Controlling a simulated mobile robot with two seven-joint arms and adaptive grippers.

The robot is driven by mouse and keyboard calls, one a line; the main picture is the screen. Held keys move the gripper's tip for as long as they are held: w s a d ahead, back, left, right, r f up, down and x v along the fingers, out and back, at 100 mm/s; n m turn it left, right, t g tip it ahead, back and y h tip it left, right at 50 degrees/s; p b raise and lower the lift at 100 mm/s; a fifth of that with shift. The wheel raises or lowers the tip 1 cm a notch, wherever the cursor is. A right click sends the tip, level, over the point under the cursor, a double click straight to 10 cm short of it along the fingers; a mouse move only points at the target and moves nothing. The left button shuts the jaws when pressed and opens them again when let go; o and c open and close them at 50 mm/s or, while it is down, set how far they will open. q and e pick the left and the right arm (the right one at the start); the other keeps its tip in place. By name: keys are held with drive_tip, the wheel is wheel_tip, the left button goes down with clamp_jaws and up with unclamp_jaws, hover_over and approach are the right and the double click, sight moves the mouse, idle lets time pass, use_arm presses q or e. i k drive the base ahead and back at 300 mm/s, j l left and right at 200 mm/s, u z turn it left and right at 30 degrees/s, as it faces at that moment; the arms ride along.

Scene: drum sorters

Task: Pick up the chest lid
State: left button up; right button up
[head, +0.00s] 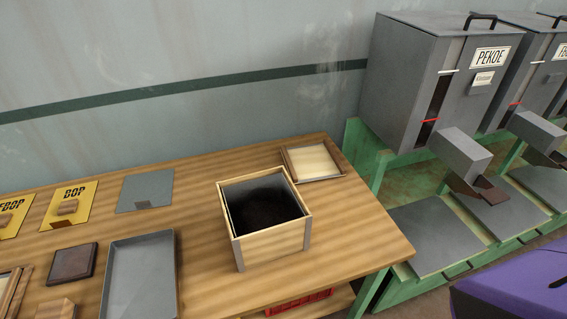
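An open square wooden chest (273,243) stands on the wooden table, with pale walls, metal corner strips and a dark inside. A flat pale panel with a brown wooden rim, which looks like the chest lid (316,161), lies on the table just behind the chest and to its right, near the back edge. The chest's rear corner is close to the lid's front left side; I cannot tell if they touch. Neither of my grippers is in view.
On the wooden table (210,275) are a grey tray (140,285), a dark square block (72,262), a grey plate (146,190) and yellow plates, one marked BOP (72,203). Grey PEKOE bin (440,75) stands right, on a green frame. A purple object (515,290) fills the lower right.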

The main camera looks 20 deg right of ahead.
sight(311, 162)
drive_tip(key=k+l+u, duration=0.1)
drive_tip(key=l, duration=0.3)
drive_tip(key=k+l, duration=0.3)
drive_tip(key=k+l+u, duration=0.15)
drive_tip(key=l, duration=0.35)
drive_tip(key=k+l+u, duration=0.1)
drive_tip(key=k+l, duration=0.2)
drive_tip(key=l, duration=0.05)
